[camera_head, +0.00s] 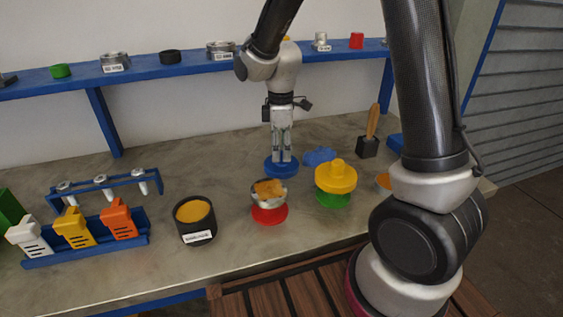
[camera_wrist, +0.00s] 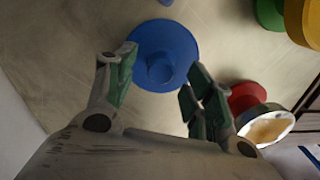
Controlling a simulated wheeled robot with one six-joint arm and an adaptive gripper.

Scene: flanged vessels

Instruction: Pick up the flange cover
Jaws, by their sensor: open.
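A blue flange cover (camera_head: 281,170), a round disc with a raised knob in its middle, lies on the workbench. It also shows in the wrist view (camera_wrist: 178,38). My gripper (camera_head: 282,158) points straight down over this cover, its fingertips close to the knob. In the wrist view, my gripper (camera_wrist: 160,76) is open, with a finger on each side of the knob and nothing held. I cannot tell whether the fingertips touch the cover. A yellow flange cover (camera_head: 336,178) with a knob sits on a green vessel (camera_head: 333,199) to the right.
A red-based vessel (camera_head: 269,213) with an open metal top and yellowish contents stands in front of my gripper. A black tub (camera_head: 196,222) and a rack of colored holders (camera_head: 85,237) are left.

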